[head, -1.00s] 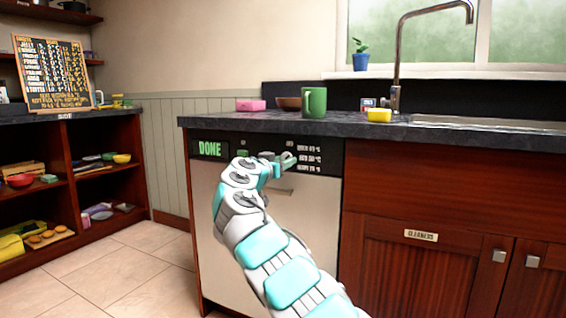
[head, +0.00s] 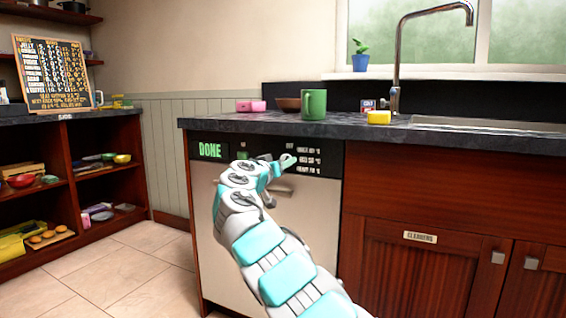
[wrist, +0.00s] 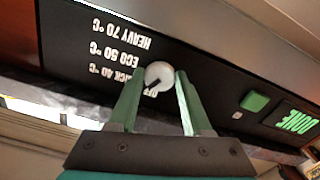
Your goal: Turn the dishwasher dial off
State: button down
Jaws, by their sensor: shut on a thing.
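The dishwasher (head: 206,240) has a pale front and a black control panel under the dark counter. Its white round dial (wrist: 159,74) sits between the fingertips of my gripper (wrist: 157,80) in the wrist view. My gripper is shut on the dial. A dark mark on the dial points to the lower left in that view, toward labels partly covered by one finger. In the head view my gripper (head: 284,163) is at the panel beside the printed labels (head: 308,159), and it hides the dial. The green display (head: 210,150) reads DONE.
A green button (wrist: 255,101) is on the panel between dial and display. A green mug (head: 314,104), pink block (head: 250,105) and yellow block (head: 379,117) stand on the counter (head: 228,122) above. A wooden cabinet (head: 420,262) adjoins at right.

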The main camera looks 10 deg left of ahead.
jog(key=n+p, duration=0.2)
jog(key=n, duration=0.3)
jog(key=shift+r+n+p, duration=0.1)
jog(key=shift+n+p, duration=0.2)
jog(key=shift+p, duration=0.1)
dwell(0.3)
jog(key=shift+c, duration=1.8)
grip_release()
jog(key=shift+s, duration=0.1)
jog(key=v, duration=0.7)
jog(key=shift+s+b, duration=0.25)
jog(key=shift+b, duration=0.1)
